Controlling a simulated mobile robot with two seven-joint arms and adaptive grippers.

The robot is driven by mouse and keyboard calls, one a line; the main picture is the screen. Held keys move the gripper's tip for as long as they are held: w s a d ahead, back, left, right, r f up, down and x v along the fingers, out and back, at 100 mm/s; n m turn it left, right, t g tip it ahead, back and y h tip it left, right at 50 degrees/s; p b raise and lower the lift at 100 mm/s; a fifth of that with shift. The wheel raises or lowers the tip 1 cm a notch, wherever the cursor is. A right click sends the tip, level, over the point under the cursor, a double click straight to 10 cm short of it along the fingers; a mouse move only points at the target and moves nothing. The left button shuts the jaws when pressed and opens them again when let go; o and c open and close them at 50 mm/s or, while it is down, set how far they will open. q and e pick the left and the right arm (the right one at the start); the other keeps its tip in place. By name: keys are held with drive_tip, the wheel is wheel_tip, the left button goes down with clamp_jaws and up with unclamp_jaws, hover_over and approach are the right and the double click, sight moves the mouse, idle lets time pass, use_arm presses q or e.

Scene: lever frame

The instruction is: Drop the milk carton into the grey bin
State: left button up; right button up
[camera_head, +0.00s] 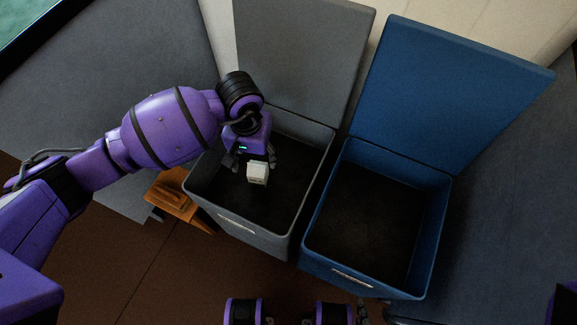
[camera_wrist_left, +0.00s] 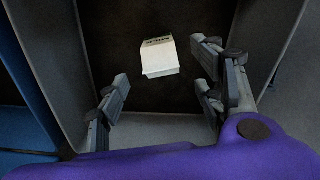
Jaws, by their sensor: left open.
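The milk carton (camera_head: 257,174) is a small white box, seen within the opening of the grey bin (camera_head: 264,236). My left gripper (camera_head: 258,163) is over the grey bin, pointing down, with the carton just below its fingertips. In the left wrist view the carton (camera_wrist_left: 159,58) shows whole, with dark print on one side, beyond the spread fingers (camera_wrist_left: 162,86) and apart from them. The left gripper is open. I cannot tell whether the carton is in the air or on the bin's dark floor.
A blue bin (camera_head: 432,235) with its lid (camera_head: 450,95) up stands right of the grey bin, and its inside looks empty. The grey bin's lid (camera_head: 305,55) is also raised. A small wooden piece of furniture (camera_head: 172,195) stands left of the grey bin.

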use_arm(q)
wheel_tip(320, 180, up, 12)
idle(0.6)
